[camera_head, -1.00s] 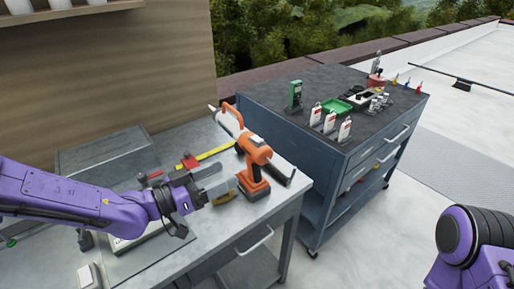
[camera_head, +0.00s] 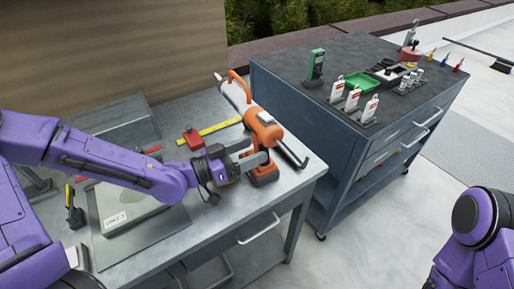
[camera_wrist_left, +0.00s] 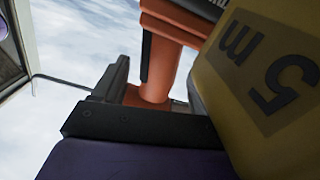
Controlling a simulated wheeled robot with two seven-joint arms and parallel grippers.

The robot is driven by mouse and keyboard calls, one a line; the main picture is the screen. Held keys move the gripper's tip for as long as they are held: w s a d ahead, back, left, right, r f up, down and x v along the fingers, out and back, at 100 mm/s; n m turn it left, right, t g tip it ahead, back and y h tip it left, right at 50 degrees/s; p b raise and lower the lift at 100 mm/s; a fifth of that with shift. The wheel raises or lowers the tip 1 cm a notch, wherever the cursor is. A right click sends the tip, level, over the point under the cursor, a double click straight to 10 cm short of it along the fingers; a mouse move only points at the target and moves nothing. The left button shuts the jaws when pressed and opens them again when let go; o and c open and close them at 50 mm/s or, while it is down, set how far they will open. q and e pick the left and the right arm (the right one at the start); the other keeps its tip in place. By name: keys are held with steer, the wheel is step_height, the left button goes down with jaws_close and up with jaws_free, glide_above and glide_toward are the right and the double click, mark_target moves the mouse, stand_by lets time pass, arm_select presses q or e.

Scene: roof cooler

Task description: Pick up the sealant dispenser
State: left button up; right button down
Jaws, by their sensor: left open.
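The sealant dispenser (camera_head: 263,130), orange and black with a pale cartridge, stands on its base on the metal workbench. My left gripper (camera_head: 255,153) is open at its upright handle, with the fingers reaching beside the handle; I cannot tell whether they touch it. In the left wrist view the orange handle (camera_wrist_left: 153,75) rises just beyond one dark finger, while the other finger is hidden. My right arm shows at the lower right of the head view, but its gripper is out of sight.
A yellow tape measure (camera_wrist_left: 265,85) marked "5 m" fills the right of the wrist view, very close. A red clamp-like tool (camera_head: 193,139) and a yellow strip (camera_head: 222,126) lie behind my gripper. A dark tool cart (camera_head: 300,110) stands right of the workbench (camera_head: 215,225).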

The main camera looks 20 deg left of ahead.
mark_target(262, 145)
arm_select(q)
steer(key=x, duration=0.4)
steer(key=shift+s, duration=0.1)
steer(key=shift+c, duration=0.9)
jaws_close()
steer(key=shift+r, duration=0.15)
